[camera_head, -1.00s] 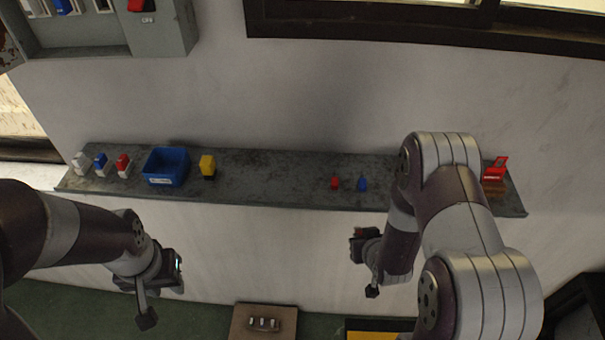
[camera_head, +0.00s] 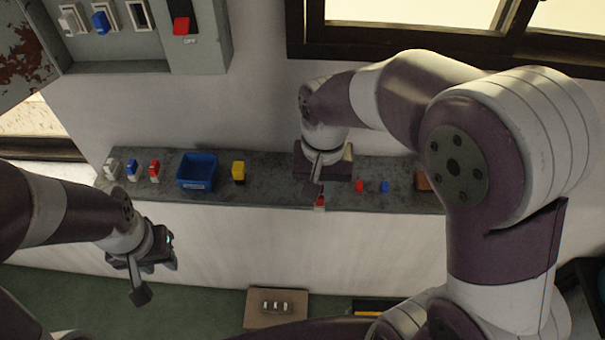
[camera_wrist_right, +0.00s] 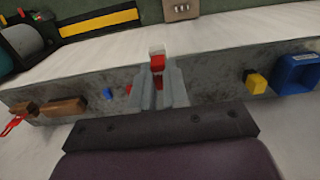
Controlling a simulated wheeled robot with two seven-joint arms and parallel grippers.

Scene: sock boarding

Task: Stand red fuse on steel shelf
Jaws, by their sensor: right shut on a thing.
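A red fuse (camera_wrist_right: 157,63) with a white end is between the fingers of my right gripper (camera_wrist_right: 159,82) in the right wrist view. In the head view this gripper (camera_head: 317,190) is over the front edge of the steel shelf (camera_head: 275,180), and the red fuse (camera_head: 320,202) shows below its fingers. I cannot tell whether the fuse touches the shelf. Another red fuse (camera_head: 154,170) stands at the shelf's left end beside a blue fuse (camera_head: 132,171) and a white one (camera_head: 111,169). My left gripper (camera_head: 167,249) hangs empty in front of the shelf; its jaw opening is unclear.
A blue bin (camera_head: 197,170) and a yellow-and-black block (camera_head: 238,172) stand left of my right gripper. Small red (camera_head: 360,186) and blue (camera_head: 385,186) pieces and a brown block (camera_head: 423,182) lie right of it. A grey panel (camera_head: 205,50) is at upper left.

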